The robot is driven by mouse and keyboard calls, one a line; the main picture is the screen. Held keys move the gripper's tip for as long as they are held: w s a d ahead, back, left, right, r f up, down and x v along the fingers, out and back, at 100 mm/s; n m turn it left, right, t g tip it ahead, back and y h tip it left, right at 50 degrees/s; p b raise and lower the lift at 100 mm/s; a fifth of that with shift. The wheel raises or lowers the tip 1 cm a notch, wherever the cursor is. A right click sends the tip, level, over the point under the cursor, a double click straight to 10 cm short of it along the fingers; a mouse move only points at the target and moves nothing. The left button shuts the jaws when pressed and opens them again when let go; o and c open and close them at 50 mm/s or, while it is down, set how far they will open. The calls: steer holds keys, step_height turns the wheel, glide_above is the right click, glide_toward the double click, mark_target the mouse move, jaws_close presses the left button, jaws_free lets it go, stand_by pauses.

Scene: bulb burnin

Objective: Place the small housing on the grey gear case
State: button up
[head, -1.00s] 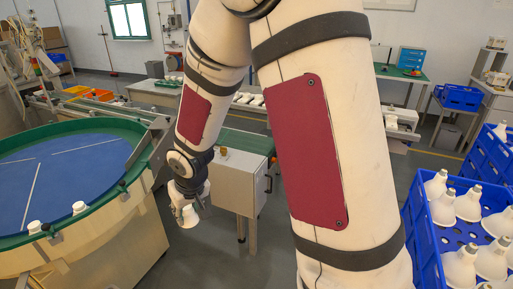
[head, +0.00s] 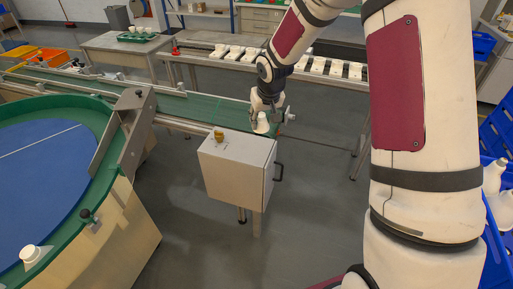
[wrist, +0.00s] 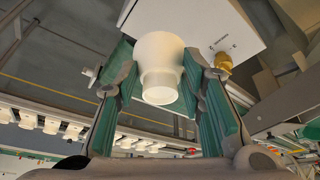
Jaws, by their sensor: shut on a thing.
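My gripper (head: 265,108) is shut on a small white housing (head: 262,123), held near the far end of the green conveyor, behind the light-grey box. In the wrist view the housing (wrist: 160,68) sits between the two finger pads, its narrower stepped end towards the camera. The light-grey box (head: 232,165) has a brass-coloured knob on top and a dark side handle. It also shows in the wrist view (wrist: 185,18), beyond the housing. I cannot tell for sure whether this box is the gear case. A small grey unit (head: 289,116) is at the conveyor's end.
A green belt conveyor (head: 205,105) runs behind the box. A rack line with white parts (head: 320,66) lies behind. Blue crates (head: 497,240) are at the right.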

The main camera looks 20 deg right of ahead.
steer(key=w+d+f+b, duration=0.1)
steer(key=w+d+f, duration=0.25)
steer(key=w, duration=0.35)
steer(key=w+d+f+b, duration=0.1)
steer(key=w+d+f, duration=0.2)
steer(key=w+d, duration=0.35)
steer(key=s+a+n+y, duration=0.1)
steer(key=s+a, duration=0.3)
steer(key=s, duration=0.5)
steer(key=s+a+n+p, duration=0.1)
steer(key=s+a, duration=0.3)
steer(key=s, duration=0.4)
steer(key=s+a+n+y, duration=0.15)
steer(key=s+a, duration=0.25)
steer(key=s, duration=0.5)
glide_toward(249, 147)
steer(key=shift+w+a+f+h+b, duration=0.1)
steer(key=shift+w+a+h+b, duration=0.15)
steer(key=shift+w, duration=0.25)
steer(key=shift+w+a+f+h+b, duration=0.1)
steer(key=shift+w+a, duration=0.25)
steer(key=shift+w, duration=0.15)
steer(key=shift+f, duration=1.65)
steer(key=shift+f, duration=0.15)
steer(key=o, duration=0.9)
